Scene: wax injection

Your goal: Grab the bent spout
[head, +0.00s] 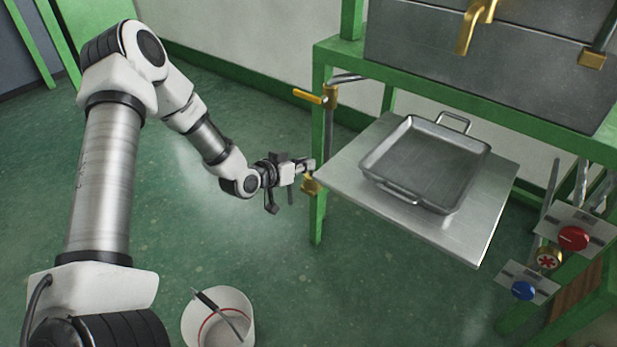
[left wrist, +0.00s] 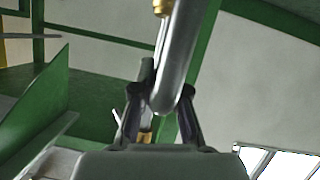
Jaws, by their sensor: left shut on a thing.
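The bent spout is a grey metal pipe; in the left wrist view its curved part (left wrist: 181,60) comes down between my fingers. My left gripper (head: 309,165) is shut on the spout, and its dark fingers (left wrist: 160,105) stand on both sides of the pipe in the left wrist view. In the head view the gripper is at the left front leg of the green stand, and a brass piece (head: 312,186) shows just below the fingers. The gripper hides most of the spout there. My right gripper is not in view.
A metal shelf (head: 345,180) carrying a grey tray (head: 403,192) is close on the right. A white bucket (head: 246,300) stands on the floor below. Open green floor lies around the bucket.

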